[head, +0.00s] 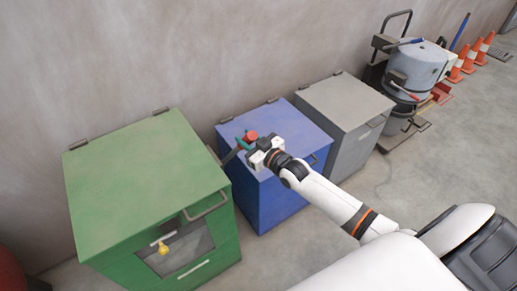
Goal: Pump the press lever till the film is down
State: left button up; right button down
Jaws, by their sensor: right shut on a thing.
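My right gripper (257,155) is over the blue box near its left edge, and its jaws are shut. A dark bar with a teal part (242,145), which looks like the press lever, runs from the gripper down left toward the gap beside the green box. A red knob (251,136) shows just behind the jaws. The gripper hides part of the lever, and its grip point is too small to see clearly. No film can be made out. My left gripper is not in view.
A green box (135,180) with a front handle and yellow knob stands at left. The blue box (290,125) and a grey box (345,100) stand along the wall. A grey drum machine (420,65) and orange cones (470,57) are at right. Floor in front is clear.

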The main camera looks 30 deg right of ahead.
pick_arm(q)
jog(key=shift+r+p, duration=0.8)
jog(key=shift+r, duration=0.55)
pick_arm(e)
jog(key=w+r+g, duration=0.3)
jog(key=w+r, duration=0.2)
jog(key=w, duration=0.5)
jog(key=shift+a, duration=0.35)
jog(key=c, duration=1.1)
grip_release()
jog(key=shift+f, duration=0.1)
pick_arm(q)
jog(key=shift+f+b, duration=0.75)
pick_arm(e)
jog(key=v, duration=1.2)
jog(key=shift+a, duration=0.15)
